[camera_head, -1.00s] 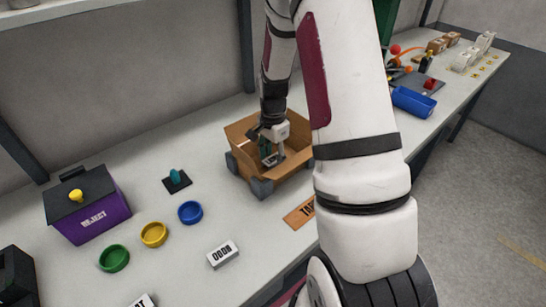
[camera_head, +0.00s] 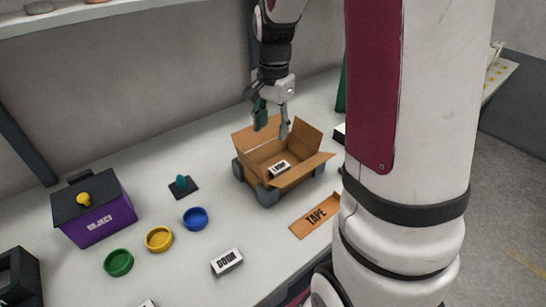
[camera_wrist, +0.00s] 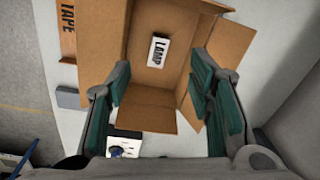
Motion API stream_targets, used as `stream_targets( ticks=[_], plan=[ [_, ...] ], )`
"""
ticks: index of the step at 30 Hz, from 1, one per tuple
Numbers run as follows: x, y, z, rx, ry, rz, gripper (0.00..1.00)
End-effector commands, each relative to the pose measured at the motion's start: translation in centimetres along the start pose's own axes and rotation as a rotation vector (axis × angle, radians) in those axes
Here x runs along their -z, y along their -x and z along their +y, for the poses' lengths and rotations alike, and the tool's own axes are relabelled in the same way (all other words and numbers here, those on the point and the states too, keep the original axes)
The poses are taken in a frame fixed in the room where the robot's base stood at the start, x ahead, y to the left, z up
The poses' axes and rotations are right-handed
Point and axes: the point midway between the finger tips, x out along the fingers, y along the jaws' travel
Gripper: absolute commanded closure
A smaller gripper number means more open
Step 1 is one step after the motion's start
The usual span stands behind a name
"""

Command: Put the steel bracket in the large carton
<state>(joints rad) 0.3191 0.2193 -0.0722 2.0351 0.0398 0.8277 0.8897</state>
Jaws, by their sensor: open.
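The large carton is an open brown cardboard box (camera_head: 305,172) with its flaps spread, standing on the table between grey corner blocks. It also shows in the wrist view (camera_wrist: 228,42). A small white-faced block marked LAMP (camera_head: 279,169) lies inside on the carton's floor, and it shows in the wrist view (camera_wrist: 158,50). My gripper (camera_head: 272,131) is above the carton, pointing down, with its green-padded fingers (camera_wrist: 159,78) spread and nothing between them. I cannot pick out a steel bracket in either view.
A purple REJECT bin (camera_head: 100,222) with a yellow knob stands at left. Green (camera_head: 118,263), yellow (camera_head: 159,239) and blue (camera_head: 195,219) dishes, a teal piece on a dark base (camera_head: 182,185) and a labelled white block (camera_head: 227,261) lie nearby. A TAPE card (camera_head: 316,216) lies before the carton.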

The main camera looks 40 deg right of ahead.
Motion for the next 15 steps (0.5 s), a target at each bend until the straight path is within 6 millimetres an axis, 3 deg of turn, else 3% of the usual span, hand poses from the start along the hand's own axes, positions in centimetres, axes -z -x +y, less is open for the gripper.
stream_targets(
  ticks=[1,6,15],
  plan=[
    [-1.7,2.0,0.3,0.025,0.079,0.013,0.52],
    [-7.0,6.7,2.6,0.082,0.366,0.052,0.52],
    [-15.1,11.5,8.8,0.164,0.866,0.151,0.52]
  ],
)
